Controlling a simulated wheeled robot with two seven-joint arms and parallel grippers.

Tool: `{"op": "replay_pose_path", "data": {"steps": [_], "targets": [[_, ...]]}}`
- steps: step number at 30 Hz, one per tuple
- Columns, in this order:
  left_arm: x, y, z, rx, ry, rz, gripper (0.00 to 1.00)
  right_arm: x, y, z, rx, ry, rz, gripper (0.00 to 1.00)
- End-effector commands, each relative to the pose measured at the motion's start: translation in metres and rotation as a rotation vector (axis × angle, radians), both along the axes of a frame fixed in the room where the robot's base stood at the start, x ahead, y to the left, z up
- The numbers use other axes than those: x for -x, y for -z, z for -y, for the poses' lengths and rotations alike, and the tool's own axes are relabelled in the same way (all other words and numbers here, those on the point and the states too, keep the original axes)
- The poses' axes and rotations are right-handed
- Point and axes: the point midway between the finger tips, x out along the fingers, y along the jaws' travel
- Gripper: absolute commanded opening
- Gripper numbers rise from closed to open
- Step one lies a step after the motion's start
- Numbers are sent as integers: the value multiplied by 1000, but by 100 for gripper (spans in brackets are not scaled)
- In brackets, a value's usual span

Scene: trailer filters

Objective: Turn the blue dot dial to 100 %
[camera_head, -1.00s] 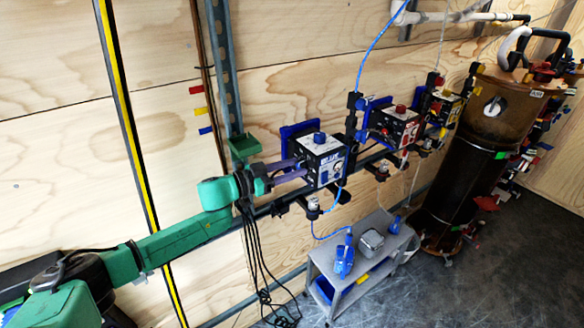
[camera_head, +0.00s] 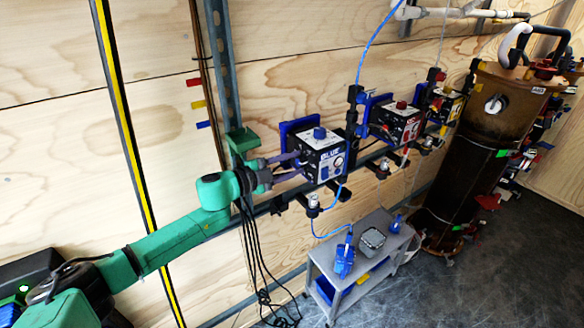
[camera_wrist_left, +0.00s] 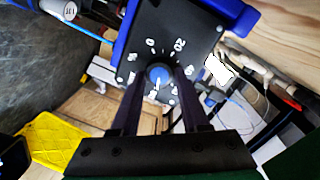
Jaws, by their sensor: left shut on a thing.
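The blue-labelled box (camera_head: 322,160) is mounted on the rail along the wood wall. In the left wrist view its dark dial plate (camera_wrist_left: 185,38) carries white numbers, with 0 and 20 readable near the top. The blue dot dial (camera_wrist_left: 158,74) is at the middle of this plate, with a white mark towards the bottom of the picture. My left gripper (camera_head: 297,162) reaches the box's left face. Its two dark fingers (camera_wrist_left: 157,82) are shut on the dial, one on either side. They hide some numbers. My right gripper is not in view.
A red-labelled box (camera_head: 398,125) and a yellow one (camera_head: 446,108) sit further right along the rail. A grey trolley (camera_head: 388,253) stands below, and a tall brown cylinder (camera_head: 462,165) stands at the right. Dark cables (camera_head: 258,255) hang below my left wrist.

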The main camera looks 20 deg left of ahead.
Motion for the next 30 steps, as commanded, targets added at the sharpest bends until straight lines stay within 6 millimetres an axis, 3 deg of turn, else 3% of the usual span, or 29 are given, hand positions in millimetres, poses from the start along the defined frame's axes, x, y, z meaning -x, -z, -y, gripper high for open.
{"op": "replay_pose_path", "data": {"steps": [30], "targets": [[1,6,1,-713,0,591,0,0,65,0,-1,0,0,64]]}}
